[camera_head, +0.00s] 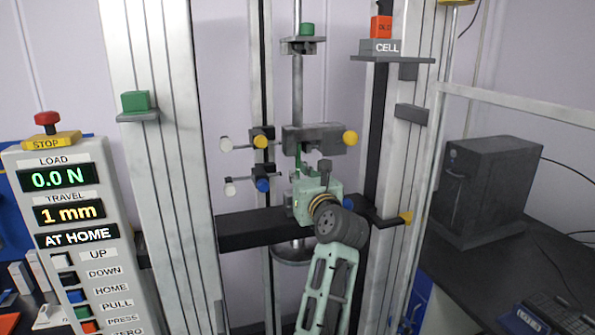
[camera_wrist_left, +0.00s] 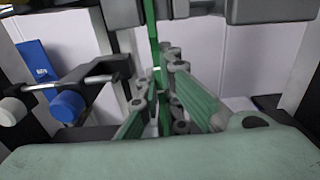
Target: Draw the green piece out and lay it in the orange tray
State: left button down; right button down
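The green piece (camera_head: 298,156) is a thin upright strip below the upper grip (camera_head: 314,138). It also shows in the left wrist view (camera_wrist_left: 152,45), running down between my fingers. My left gripper (camera_head: 311,176) reaches in from below in the head view and hides the strip's lower part. In the left wrist view its fingers (camera_wrist_left: 158,90) converge close on either side of the strip; whether they press on it is unclear. A small orange patch (camera_head: 8,323) shows at the bottom left corner; I cannot tell if it is the orange tray. My right gripper is out of view.
A control panel (camera_head: 75,240) at the left reads 0.0 N, 1 mm and AT HOME. Yellow, white and blue knobs (camera_head: 263,185) stick out left of the strip. A dark crossbar (camera_head: 250,229) and tall metal columns (camera_head: 170,150) frame the narrow workspace.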

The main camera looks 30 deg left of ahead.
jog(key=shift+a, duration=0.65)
pick_arm(q)
jog(key=shift+r, duration=0.15)
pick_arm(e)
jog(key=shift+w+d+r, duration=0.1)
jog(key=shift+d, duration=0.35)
